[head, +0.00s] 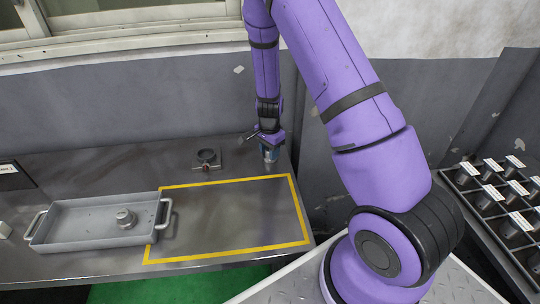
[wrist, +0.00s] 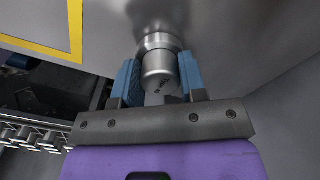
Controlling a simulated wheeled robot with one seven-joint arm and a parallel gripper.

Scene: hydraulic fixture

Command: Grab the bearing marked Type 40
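My gripper (wrist: 160,78) has its two blue fingers on either side of a grey metal cylindrical part (wrist: 160,68), and both appear to touch it. The part has a wider rim at its far end and dark markings on its near end, too small to read as Type 40. In the head view my gripper (head: 269,150) is low over the back right of the table, with the part mostly hidden between its fingers. Other labelled cylindrical parts (head: 490,173) stand in the rack at the right; their labels are unreadable.
A grey handled tray (head: 75,236) with a stepped metal part (head: 125,218) stands on the metal table (head: 80,170) at left. A small round fixture (head: 207,158) is left of my gripper. The yellow-outlined area (head: 228,252) is empty. A wall stands close behind.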

